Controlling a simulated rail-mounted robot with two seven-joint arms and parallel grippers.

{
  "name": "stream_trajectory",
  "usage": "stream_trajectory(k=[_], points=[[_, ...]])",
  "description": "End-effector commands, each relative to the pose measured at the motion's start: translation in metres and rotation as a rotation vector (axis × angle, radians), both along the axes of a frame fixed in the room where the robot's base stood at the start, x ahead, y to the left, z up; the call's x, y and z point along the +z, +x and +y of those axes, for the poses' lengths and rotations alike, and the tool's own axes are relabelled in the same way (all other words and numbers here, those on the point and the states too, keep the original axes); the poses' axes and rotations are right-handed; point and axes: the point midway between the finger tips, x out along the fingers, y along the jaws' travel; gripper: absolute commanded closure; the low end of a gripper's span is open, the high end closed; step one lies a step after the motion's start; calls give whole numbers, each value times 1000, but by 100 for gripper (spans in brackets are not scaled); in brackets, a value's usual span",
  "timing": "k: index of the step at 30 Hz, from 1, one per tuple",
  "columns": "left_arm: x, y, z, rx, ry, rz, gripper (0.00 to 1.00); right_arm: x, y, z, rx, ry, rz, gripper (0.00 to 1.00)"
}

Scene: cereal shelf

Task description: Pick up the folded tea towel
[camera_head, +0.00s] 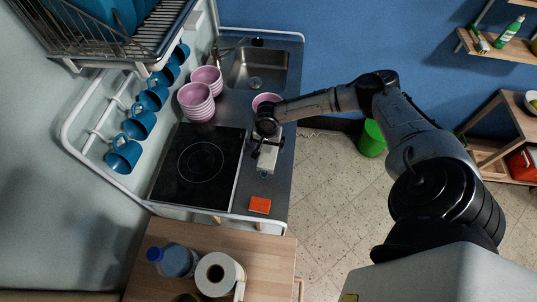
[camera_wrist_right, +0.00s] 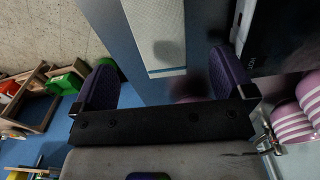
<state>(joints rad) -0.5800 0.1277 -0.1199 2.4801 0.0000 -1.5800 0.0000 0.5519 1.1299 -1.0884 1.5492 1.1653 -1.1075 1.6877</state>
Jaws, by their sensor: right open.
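The folded tea towel (camera_head: 267,161) is a pale, narrow rectangle on the dark counter, just right of the black hob. My right gripper (camera_head: 266,142) is over the towel's far end in the head view. In the wrist view the right gripper (camera_wrist_right: 168,80) has its two fingers wide apart with nothing held between them. My left gripper is in neither view.
The black hob (camera_head: 200,165) is left of the towel. An orange block (camera_head: 260,205) lies nearer on the counter. Stacked pink bowls (camera_head: 196,101), another pink bowl (camera_head: 266,101) and the sink (camera_head: 255,70) are farther back. Blue mugs (camera_head: 123,153) hang along the left wall.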

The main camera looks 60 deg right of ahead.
Motion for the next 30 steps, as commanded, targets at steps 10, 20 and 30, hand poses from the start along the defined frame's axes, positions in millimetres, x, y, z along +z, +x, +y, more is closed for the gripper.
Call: stream_trajectory(k=[10, 20, 30], points=[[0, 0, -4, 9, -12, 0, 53, -36, 0, 0, 1, -1, 1, 0], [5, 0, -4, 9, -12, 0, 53, -66, -1, 1, 1, -1, 1, 0], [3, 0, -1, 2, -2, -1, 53, -89, -2, 1, 1, -1, 1, 0]])
